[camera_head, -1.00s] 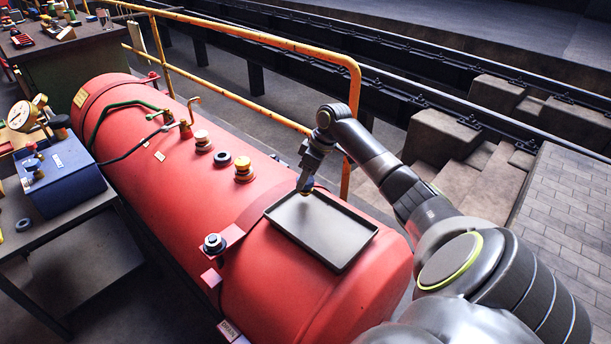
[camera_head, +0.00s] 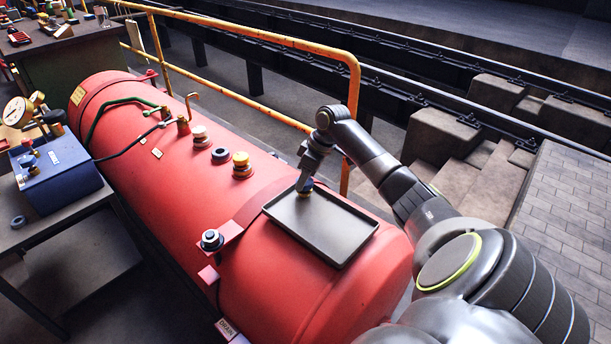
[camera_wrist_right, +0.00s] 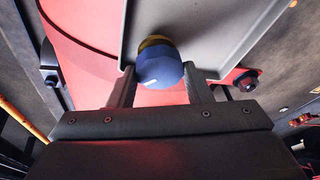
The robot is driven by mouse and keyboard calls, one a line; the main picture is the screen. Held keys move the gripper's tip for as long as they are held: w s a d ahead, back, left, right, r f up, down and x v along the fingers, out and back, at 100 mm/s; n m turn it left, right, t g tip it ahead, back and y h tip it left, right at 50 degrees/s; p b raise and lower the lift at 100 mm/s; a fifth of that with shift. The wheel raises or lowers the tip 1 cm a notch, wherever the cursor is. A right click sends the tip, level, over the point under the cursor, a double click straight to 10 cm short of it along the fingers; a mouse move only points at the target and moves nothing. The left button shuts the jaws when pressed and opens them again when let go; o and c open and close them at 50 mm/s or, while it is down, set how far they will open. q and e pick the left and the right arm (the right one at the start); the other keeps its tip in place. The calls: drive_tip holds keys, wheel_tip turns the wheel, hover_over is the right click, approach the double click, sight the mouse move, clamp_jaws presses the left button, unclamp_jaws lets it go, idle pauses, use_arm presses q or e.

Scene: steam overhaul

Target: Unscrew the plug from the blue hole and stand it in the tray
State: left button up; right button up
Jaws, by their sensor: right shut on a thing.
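My right gripper (camera_head: 304,187) is at the far left corner of the dark tray (camera_head: 340,260). It is shut on a plug with a blue rounded head and a brass-coloured lower part; the blue plug (camera_wrist_right: 160,70) shows between the two fingers in the right wrist view. The plug is over the tray's floor; I cannot tell whether its base touches it. My left gripper is out of view.
The rest of the tray is empty. A bolt-like fitting (camera_head: 211,240) stands on a red bracket left of the tray. A blue box with a gauge (camera_head: 60,175) stands on a side table at left. A yellow handrail (camera_head: 270,42) runs behind the boiler.

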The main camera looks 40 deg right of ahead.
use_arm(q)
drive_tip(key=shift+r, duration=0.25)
use_arm(e)
drive_tip(key=shift+f, duration=0.15)
drive_tip(key=o, duration=1.3)
drive_tip(key=shift+c, duration=1.1)
wheel_tip(320, 180, up, 5)
drive_tip(key=p, duration=0.6)
drive_tip(key=shift+r+p, duration=1.05)
drive_tip(key=shift+p, duration=0.3)
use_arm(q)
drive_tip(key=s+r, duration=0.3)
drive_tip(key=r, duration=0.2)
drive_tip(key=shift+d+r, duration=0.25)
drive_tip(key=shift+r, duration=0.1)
